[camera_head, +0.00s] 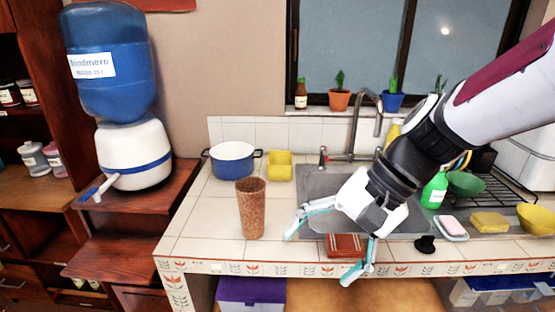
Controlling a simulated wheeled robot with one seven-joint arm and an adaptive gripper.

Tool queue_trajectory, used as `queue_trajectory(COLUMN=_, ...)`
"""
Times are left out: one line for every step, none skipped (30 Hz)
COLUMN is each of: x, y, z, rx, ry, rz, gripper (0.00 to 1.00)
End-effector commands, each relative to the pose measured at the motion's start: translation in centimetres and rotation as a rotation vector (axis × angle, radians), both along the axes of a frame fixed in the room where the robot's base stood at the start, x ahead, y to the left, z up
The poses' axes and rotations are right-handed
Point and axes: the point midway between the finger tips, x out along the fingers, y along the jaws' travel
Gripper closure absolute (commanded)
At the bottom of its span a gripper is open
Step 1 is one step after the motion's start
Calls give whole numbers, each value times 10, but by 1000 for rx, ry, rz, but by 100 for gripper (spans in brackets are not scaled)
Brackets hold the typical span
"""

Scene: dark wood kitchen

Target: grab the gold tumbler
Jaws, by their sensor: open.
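The tumbler (251,209) is a tall, copper-gold speckled cup that widens toward its top. It stands upright near the front of the tiled counter (199,232), left of the sink. My gripper (322,250) is open, with its fingers spread to the right of the tumbler. The left finger tip is close to the tumbler, with a small gap in the picture. The other finger reaches down over the counter's front edge. Nothing is between the fingers that I can see gripped.
A reddish-brown wallet-like item (346,245) lies between the fingers in the picture. A blue pot (232,164) and a yellow container (279,165) stand behind the tumbler. The sink (318,181) and faucet (366,125) are to the right. A water dispenser (133,155) stands at left.

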Motion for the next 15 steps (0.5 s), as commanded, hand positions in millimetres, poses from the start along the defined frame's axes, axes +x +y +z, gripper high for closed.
queue_trajectory(x=13, y=10, z=-9, rx=57, ry=60, rz=-34, gripper=18)
queue_trajectory(x=20, y=16, z=-12, rx=91, ry=90, rz=-57, gripper=18)
queue_trajectory(x=30, y=24, z=-16, rx=137, ry=130, rz=-90, gripper=18)
queue_trajectory(x=38, y=30, z=-20, rx=172, ry=161, rz=-113, gripper=18)
queue_trajectory(x=45, y=36, z=-23, rx=206, ry=192, rz=-137, gripper=18)
queue_trajectory(x=56, y=43, z=-28, rx=253, ry=231, rz=-168, gripper=18)
queue_trajectory(x=64, y=48, z=-31, rx=287, ry=261, rz=-194, gripper=18)
queue_trajectory(x=72, y=53, z=-35, rx=322, ry=292, rz=-220, gripper=18)
queue_trajectory(x=84, y=59, z=-40, rx=368, ry=333, rz=-255, gripper=18)
queue_trajectory(x=92, y=63, z=-45, rx=403, ry=363, rz=-282, gripper=18)
queue_trajectory(x=101, y=67, z=-49, rx=438, ry=391, rz=-310, gripper=18)
queue_trajectory(x=113, y=72, z=-55, rx=484, ry=431, rz=-346, gripper=18)
queue_trajectory(x=122, y=75, z=-59, rx=520, ry=461, rz=-374, gripper=18)
queue_trajectory(x=131, y=77, z=-64, rx=555, ry=490, rz=-404, gripper=18)
queue_trajectory(x=144, y=80, z=-71, rx=601, ry=529, rz=-444, gripper=18)
